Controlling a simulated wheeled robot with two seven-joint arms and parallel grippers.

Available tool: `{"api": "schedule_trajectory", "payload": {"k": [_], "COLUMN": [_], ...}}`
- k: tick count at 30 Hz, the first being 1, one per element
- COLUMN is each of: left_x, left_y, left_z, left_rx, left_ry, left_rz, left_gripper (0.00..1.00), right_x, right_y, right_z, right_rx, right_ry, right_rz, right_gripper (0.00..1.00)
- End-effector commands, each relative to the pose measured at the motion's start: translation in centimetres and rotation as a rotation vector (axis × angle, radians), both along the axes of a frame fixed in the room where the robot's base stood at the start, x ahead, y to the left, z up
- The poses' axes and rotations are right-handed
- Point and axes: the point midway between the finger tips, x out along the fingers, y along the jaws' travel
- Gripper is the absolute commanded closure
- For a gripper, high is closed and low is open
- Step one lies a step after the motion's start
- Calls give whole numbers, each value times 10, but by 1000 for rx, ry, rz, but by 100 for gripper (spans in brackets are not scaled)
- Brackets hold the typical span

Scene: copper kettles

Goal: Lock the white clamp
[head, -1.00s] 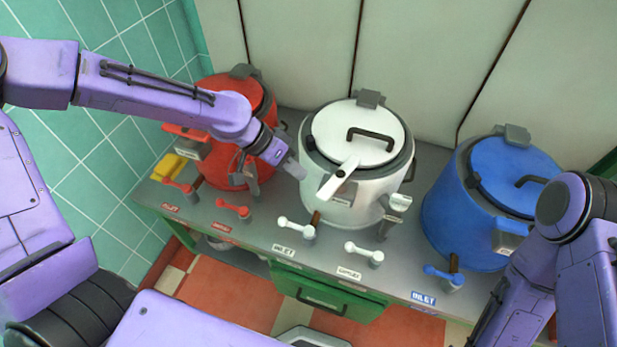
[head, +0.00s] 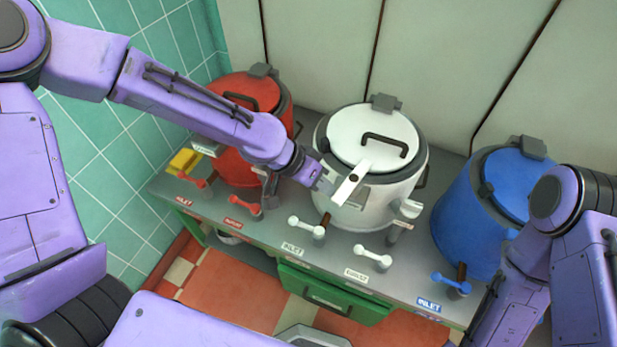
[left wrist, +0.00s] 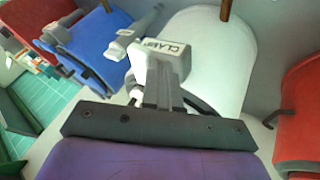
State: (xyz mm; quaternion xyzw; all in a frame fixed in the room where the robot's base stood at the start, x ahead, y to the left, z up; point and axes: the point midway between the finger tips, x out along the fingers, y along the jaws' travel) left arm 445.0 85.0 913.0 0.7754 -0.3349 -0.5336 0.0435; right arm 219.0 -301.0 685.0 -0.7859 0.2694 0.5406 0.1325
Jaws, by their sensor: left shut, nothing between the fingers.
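The white kettle (head: 340,135) stands in the middle of the counter in the head view, lid down. Its white clamp (head: 351,184) is a lever at the lid's front rim, pointing out toward the lower left. In the left wrist view, the clamp (left wrist: 172,56) shows a CLAMP label close to my fingers. My left gripper (head: 327,184) is shut and empty, with its fingertips at the left side of the clamp's outer end. I cannot tell whether they touch it. My right arm shows at the right of the head view, but its gripper is out of view.
A red kettle (head: 234,165) stands left, behind my left forearm. A blue kettle (head: 462,220) stands right, near my right arm. White tap handles (head: 307,227) and (head: 373,256) rise along the counter's front, with a green drawer (head: 330,297) below.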

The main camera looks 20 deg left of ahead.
Motion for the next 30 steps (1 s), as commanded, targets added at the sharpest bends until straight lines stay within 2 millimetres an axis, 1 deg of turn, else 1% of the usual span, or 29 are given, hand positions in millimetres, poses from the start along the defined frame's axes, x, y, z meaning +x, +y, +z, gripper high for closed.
{"api": "schedule_trajectory", "payload": {"k": [1, 3, 8, 17, 20, 23, 25, 27, 30], "left_x": [-4, -4, -4, -5, -3, 0, 2, -4, -11], "left_y": [-4, -9, -14, -10, -2, 15, 30, 37, 48], "left_z": [5, 4, 1, 1, 3, 5, 7, 19, 38], "left_rx": [1, 1, 0, -1, -3, -8, -10, -8, -6], "left_ry": [5, 4, 2, 3, 4, 4, 3, -5, -5], "left_rz": [-3, -5, -10, -6, -6, -8, -12, -18, -19], "left_gripper": [100, 100, 100, 100, 100, 100, 100, 100, 100], "right_x": [0, 0, 0, 0, 0, 0, 0, 0, 0], "right_y": [0, 0, 0, 0, 0, 0, 0, 0, 0], "right_z": [11, 15, 16, 16, 21, 31, 38, 31, 31], "right_rx": [0, 0, -1, -1, -1, -1, -1, 0, 0], "right_ry": [0, 0, 0, 0, 0, 0, 0, 0, 0], "right_rz": [0, 0, 0, 0, 0, 0, 0, 0, 0], "right_gripper": [100, 100, 100, 100, 100, 100, 100, 100, 100]}}
